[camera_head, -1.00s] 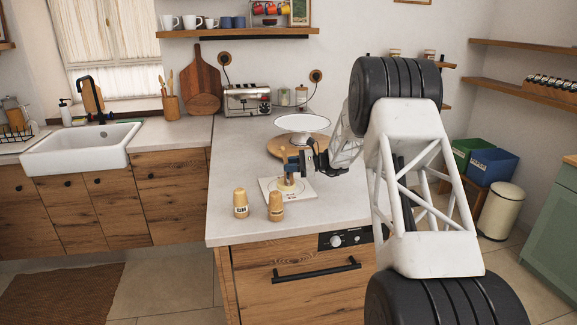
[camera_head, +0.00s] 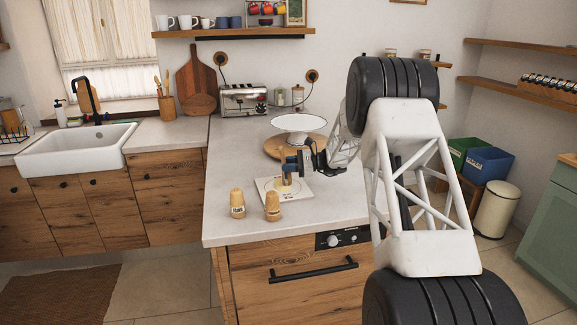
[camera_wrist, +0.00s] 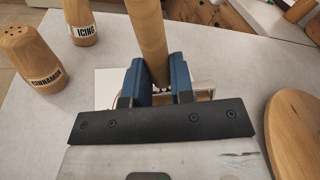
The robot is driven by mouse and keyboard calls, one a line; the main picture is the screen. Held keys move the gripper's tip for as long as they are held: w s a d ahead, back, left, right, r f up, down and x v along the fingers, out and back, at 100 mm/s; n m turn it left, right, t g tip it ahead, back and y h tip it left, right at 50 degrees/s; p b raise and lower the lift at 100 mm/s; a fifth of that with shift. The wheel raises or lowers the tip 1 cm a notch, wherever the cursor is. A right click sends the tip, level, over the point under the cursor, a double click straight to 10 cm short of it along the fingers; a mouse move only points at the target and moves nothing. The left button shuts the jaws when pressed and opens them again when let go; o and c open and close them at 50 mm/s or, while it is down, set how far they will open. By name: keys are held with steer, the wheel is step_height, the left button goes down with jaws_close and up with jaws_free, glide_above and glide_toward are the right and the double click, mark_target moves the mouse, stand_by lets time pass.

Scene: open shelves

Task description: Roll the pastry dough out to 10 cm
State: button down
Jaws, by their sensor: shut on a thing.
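A white mat (camera_head: 302,193) with a ring marking lies on the counter. A pale, roundish patch that looks like the dough (camera_head: 284,187) is in its middle; its exact width is too small to tell. My gripper (camera_head: 290,168) is over the mat, its blue fingers shut on a wooden rolling pin (camera_wrist: 148,35). In the wrist view the pin is between the blue fingers (camera_wrist: 158,80). The pin's lower end is at the dough in the head view; whether it touches is unclear. In the wrist view my gripper hides the dough.
Two wooden shakers, icing (camera_wrist: 80,22) and cinnamon (camera_wrist: 30,58), stand at the front left of the mat. A round wooden board (camera_head: 274,147) with a white cake stand (camera_head: 299,122) is behind it. A toaster (camera_head: 243,99) stands farther back.

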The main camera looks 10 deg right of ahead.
steer(key=shift+a+f, duration=0.1)
steer(key=shift+a, duration=0.3)
steer(key=shift+w+a, duration=0.1)
steer(key=shift+a, duration=0.25)
stand_by(0.5)
steer(key=shift+r, duration=3.6)
steer(key=shift+r, duration=0.1)
steer(key=shift+r, duration=0.6)
steer(key=shift+f, duration=0.2)
